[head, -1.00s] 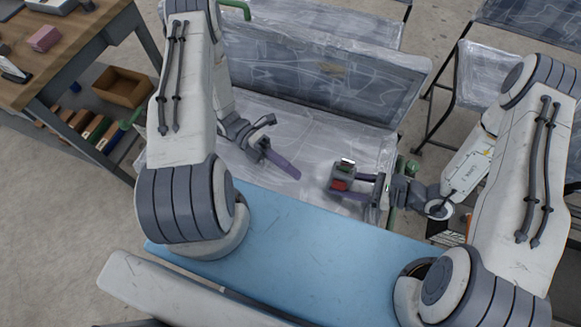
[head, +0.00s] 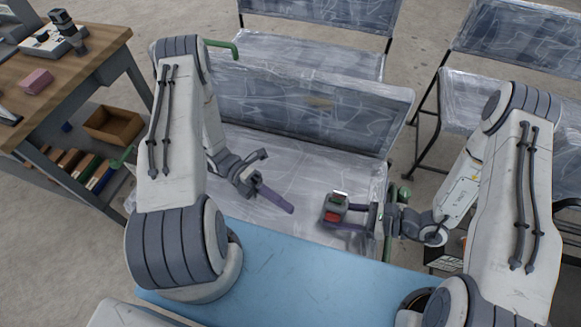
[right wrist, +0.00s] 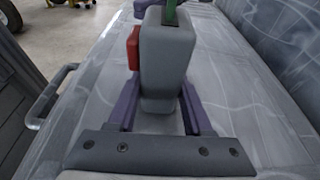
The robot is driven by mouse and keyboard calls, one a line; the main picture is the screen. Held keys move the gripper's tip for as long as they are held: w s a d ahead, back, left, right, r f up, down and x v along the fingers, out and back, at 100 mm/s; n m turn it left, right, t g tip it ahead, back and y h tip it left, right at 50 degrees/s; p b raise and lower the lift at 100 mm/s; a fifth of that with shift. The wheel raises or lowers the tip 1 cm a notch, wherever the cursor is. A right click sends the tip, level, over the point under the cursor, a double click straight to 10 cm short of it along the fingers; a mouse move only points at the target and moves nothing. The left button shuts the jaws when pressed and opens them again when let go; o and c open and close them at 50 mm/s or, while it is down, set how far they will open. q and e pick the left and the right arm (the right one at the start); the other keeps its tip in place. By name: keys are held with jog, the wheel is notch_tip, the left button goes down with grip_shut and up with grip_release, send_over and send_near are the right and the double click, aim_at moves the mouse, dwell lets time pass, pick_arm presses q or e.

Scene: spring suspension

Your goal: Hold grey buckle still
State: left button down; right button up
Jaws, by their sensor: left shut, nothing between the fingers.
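The grey buckle (head: 335,202) with a red button is above the plastic-covered seat in the head view. It also fills the upper middle of the right wrist view (right wrist: 166,62), upright, with the red part on its left side. My right gripper (head: 350,214) comes from the right and is shut on the buckle, with a purple finger on each side. My left gripper (head: 280,203) is shut and empty, pointing toward the buckle from the left, with a gap between them. A green piece (right wrist: 171,13) rises from the buckle's top; its far end is out of view.
The plastic-wrapped bench (head: 290,165) lies under both grippers, its backrest (head: 300,110) behind them. A blue surface (head: 280,265) is in front. A wooden workbench (head: 80,65) with a box (head: 112,125) on its lower shelf stands at the left. More wrapped seats (head: 320,55) stand behind.

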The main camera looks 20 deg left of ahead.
jog(key=o, duration=0.4)
jog(key=shift+o, duration=0.2)
jog(key=shift+d, duration=0.1)
